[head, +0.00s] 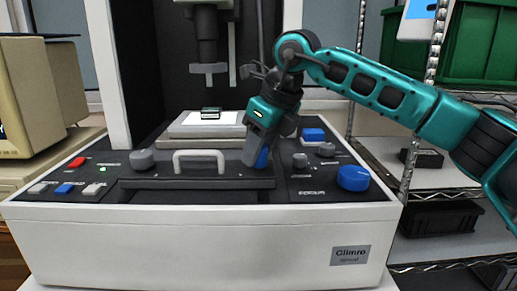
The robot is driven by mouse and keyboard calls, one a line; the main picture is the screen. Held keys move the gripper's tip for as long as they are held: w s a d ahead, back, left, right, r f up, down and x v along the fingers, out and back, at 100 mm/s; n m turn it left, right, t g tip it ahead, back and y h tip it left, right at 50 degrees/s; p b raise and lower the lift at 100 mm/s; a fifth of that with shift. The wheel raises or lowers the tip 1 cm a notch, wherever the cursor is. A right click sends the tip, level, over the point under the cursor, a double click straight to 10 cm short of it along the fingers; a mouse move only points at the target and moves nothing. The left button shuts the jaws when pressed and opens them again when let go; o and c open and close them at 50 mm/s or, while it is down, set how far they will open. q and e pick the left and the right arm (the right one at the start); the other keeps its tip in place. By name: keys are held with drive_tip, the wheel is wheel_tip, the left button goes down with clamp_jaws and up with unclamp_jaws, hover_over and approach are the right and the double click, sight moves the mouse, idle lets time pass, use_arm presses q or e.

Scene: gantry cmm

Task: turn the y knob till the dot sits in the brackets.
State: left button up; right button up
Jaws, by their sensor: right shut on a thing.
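My right gripper (257,155) reaches down onto the dark deck of the machine, just right of the pale handle. It is shut on a knob there, which its fingers mostly hide; a bit of blue (263,157) shows at the fingertips, and I cannot tell if it is knob or finger. I take this knob as the y knob, but no label on it can be read. A grey knob (142,160) stands free left of the handle. I cannot make out the dot or the brackets. My left gripper is not in view.
The pale handle (199,154) stands close left of my gripper. Behind are the stage (182,130) with a small chip and the hanging optical head (208,45). Wire shelves stand right.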

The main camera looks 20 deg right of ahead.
drive_tip(key=m+h, duration=0.1)
drive_tip(key=m, duration=0.2)
drive_tip(key=shift+m+t+h, duration=0.3)
drive_tip(key=shift+m, duration=0.4)
drive_tip(key=shift+b, duration=0.3)
drive_tip(key=o, duration=1)
drive_tip(key=shift+o, duration=0.2)
drive_tip(key=p+v, duration=0.2)
drive_tip(key=v, duration=1.1)
drive_tip(key=shift+p, duration=0.3)
drive_tip(key=shift+a, duration=0.1)
